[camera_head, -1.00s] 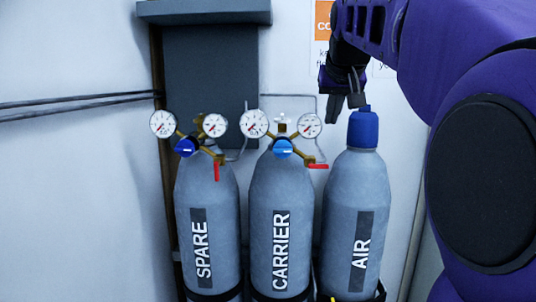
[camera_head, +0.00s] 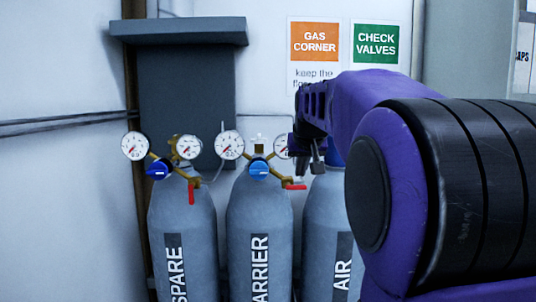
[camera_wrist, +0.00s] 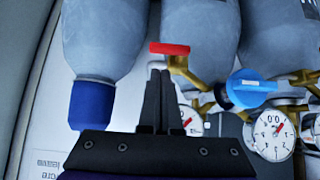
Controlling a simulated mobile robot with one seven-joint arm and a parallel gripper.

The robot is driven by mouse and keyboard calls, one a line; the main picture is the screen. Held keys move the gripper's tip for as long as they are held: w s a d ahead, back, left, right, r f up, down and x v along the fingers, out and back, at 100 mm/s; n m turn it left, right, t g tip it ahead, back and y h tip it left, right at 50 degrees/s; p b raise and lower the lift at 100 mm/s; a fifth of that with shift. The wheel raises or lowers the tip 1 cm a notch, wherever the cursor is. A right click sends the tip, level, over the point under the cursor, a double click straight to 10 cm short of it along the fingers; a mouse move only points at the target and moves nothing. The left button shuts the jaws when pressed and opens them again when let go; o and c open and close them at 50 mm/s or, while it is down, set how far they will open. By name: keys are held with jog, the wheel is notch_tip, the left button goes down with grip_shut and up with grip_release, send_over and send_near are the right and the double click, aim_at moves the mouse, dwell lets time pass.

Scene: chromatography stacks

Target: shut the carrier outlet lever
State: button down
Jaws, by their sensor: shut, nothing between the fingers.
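The carrier cylinder (camera_head: 258,215) stands in the middle. Its red outlet lever (camera_head: 294,187) points sideways to the right, roughly level. In the wrist view the lever (camera_wrist: 170,48) lies crosswise just beyond my fingertips, with a small gap or contact that I cannot tell. My gripper (camera_head: 317,166) is just above and right of the lever in the head view. In the wrist view my gripper (camera_wrist: 158,74) has its two fingers together and empty. The carrier's blue regulator knob (camera_head: 259,168) is left of the lever.
The spare cylinder (camera_head: 182,228) stands left, its red lever (camera_head: 191,193) hanging down. The air cylinder (camera_head: 325,225) stands right; its blue cap (camera_wrist: 92,105) is beside my fingers. A carrier gauge (camera_wrist: 272,135) is near my gripper. The wall is close behind.

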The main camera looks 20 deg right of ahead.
jog(key=shift+s+a+f+b, duration=0.1)
jog(key=shift+s+f+b, duration=0.1)
jog(key=shift+f+b, duration=0.25)
jog(key=shift+s+a+f+b, duration=0.1)
jog(key=shift+s+f+b, duration=0.1)
jog(key=shift+f+b, duration=0.2)
